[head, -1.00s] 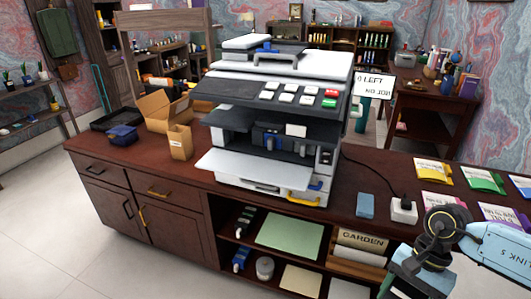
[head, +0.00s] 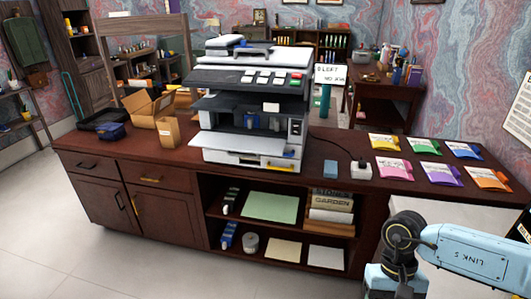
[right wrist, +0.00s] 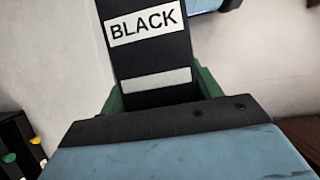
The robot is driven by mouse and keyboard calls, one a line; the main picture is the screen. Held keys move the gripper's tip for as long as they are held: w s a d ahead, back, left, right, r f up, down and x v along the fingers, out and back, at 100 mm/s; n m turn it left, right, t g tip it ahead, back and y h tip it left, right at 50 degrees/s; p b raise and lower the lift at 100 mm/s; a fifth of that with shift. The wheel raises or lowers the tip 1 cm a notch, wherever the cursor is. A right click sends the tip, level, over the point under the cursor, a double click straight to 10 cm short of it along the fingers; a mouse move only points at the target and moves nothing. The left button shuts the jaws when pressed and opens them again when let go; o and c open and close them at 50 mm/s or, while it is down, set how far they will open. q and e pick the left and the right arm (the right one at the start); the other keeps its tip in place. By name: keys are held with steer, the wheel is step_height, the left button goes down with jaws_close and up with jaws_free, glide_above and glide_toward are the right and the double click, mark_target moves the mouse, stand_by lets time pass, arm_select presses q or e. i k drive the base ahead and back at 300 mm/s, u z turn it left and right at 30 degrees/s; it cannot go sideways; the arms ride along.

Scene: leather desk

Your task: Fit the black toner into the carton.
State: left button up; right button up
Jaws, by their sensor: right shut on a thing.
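My right gripper (right wrist: 160,92) is shut on the black toner (right wrist: 147,60), a dark block with a white "BLACK" label, seen in the right wrist view. Its far end runs out of the top of that view. In the head view my right arm is at the bottom right, in front of the desk, and its fingers and the toner are out of frame. An open cardboard carton (head: 140,104) with raised flaps stands on the desk's left part. A smaller, narrow tan carton (head: 168,133) stands in front of it. Their insides are hidden. My left gripper is not in view.
The printer (head: 250,146) stands open mid-desk, right of the cartons. A black tray (head: 100,121) and blue item (head: 112,132) lie left of them.

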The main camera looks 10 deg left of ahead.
mark_target(167, 119)
steer(key=k, duration=0.9)
steer(key=u, duration=1.05)
steer(key=i, duration=2.45)
steer(key=u, duration=0.9)
steer(key=i, duration=1.45)
steer(key=u, duration=0.65)
steer(key=i, duration=1.05)
steer(key=z, duration=0.9)
